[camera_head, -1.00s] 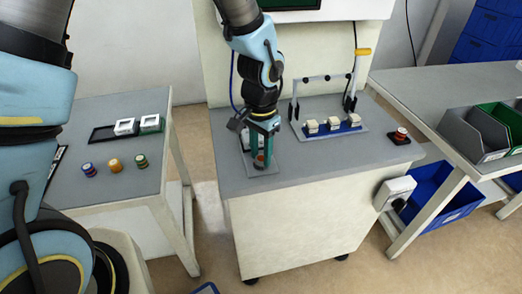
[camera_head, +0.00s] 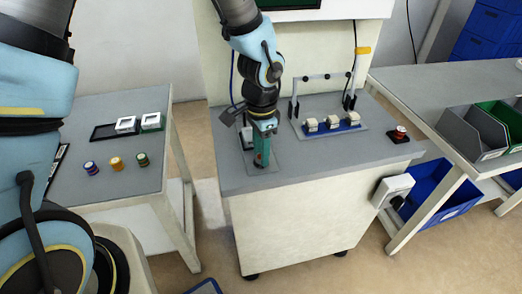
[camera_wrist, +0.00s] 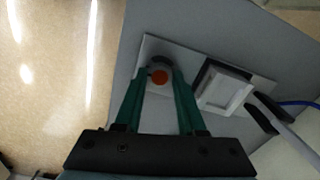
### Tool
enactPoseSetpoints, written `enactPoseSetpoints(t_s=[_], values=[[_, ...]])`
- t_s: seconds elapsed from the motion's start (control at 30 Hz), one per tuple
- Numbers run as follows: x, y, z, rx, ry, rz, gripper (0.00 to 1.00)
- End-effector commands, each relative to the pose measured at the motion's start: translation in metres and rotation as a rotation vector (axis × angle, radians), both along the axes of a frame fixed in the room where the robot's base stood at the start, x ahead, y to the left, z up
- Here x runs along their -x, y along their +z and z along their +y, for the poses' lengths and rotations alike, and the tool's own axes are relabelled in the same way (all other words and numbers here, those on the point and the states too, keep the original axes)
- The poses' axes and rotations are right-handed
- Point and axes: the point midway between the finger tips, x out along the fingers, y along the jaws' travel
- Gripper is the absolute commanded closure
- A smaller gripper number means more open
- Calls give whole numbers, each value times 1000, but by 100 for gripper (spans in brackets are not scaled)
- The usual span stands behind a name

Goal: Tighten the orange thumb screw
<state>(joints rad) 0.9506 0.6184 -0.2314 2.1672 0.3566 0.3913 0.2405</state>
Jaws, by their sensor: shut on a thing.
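The orange thumb screw (camera_wrist: 159,77) shows in the wrist view as a round orange knob between my fingertips, on a light plate (camera_wrist: 150,50). My gripper (camera_wrist: 160,80) has green fingers, one on each side of the knob, shut on it. In the head view my gripper (camera_head: 262,160) points down over the plate on the cabinet top, and its fingers largely hide the screw.
A white-framed block (camera_wrist: 225,90) stands on the plate right beside the screw. On the cabinet top (camera_head: 330,165) are a blue fixture (camera_head: 333,130) with white blocks and a red button (camera_head: 400,131). Colored round stacks (camera_head: 116,164) sit on the left table.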

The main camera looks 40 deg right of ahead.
Motion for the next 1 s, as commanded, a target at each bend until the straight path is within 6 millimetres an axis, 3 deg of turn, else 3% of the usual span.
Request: enactPoseSetpoints(t_s=[0.13,0.17,0.4,0.77,1.0], values=[[0,0,-1,1,1,-1,100],[0,0,-1,1,1,-1,59],[0,0,0,1,2,0,32],[0,7,-1,3,3,-1,31],[-2,49,-1,7,4,-3,31]])
